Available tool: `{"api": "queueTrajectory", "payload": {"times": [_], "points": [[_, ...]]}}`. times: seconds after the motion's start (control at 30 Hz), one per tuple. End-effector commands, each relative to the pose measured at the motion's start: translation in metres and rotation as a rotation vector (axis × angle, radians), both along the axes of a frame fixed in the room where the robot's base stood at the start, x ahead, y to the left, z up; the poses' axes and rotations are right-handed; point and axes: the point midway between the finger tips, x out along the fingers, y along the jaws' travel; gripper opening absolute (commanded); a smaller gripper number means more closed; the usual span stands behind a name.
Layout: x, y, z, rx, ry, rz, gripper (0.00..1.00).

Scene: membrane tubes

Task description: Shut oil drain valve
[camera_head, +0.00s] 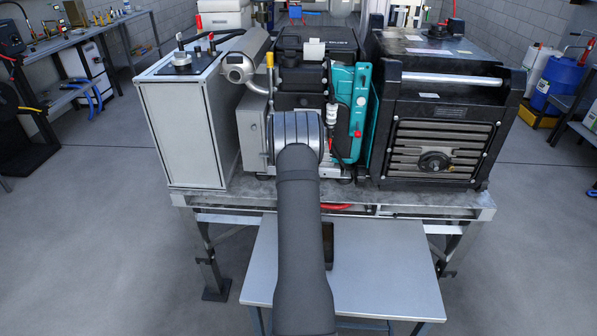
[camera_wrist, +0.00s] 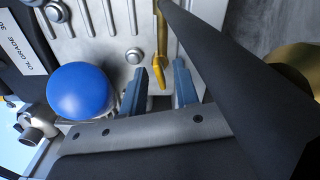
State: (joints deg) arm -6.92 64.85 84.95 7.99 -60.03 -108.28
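My gripper (camera_wrist: 159,88) is open in the wrist view. Its two blue-grey fingers stand apart, one each side of the tip of a yellow lever (camera_wrist: 159,72). There is clear space between the lever and each finger. The lever hangs from a brass-coloured stem at the top of the picture. I cannot tell for sure that this is the oil drain valve's handle, or whether the valve is open or shut. In the head view my arm hides the gripper and the lever.
A blue ball-shaped knob (camera_wrist: 78,92) is close left of the fingers, with a metal fitting (camera_wrist: 40,122) beside it. A thick black bar (camera_wrist: 225,65) crosses close on the right, near a brass part (camera_wrist: 297,68). Machines (camera_head: 445,110) crowd the bench; a grey table (camera_head: 385,280) stands in front.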

Motion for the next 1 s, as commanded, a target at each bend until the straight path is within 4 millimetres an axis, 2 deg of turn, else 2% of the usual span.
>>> {"api": "queueTrajectory", "payload": {"times": [0.17, 0.27, 0.7, 0.83, 1.0], "points": [[-0.011, 0.000, 0.000, 0.000, 0.001, 0.001, 0.28], [-0.027, 0.000, 0.000, 0.000, 0.002, 0.000, 0.28], [-0.127, 0.000, -0.001, -0.001, 0.004, 0.001, 0.28], [-0.151, 0.000, 0.000, 0.000, 0.003, 0.001, 0.28], [-0.169, 0.000, 0.000, 0.001, 0.000, 0.000, 0.28]]}}
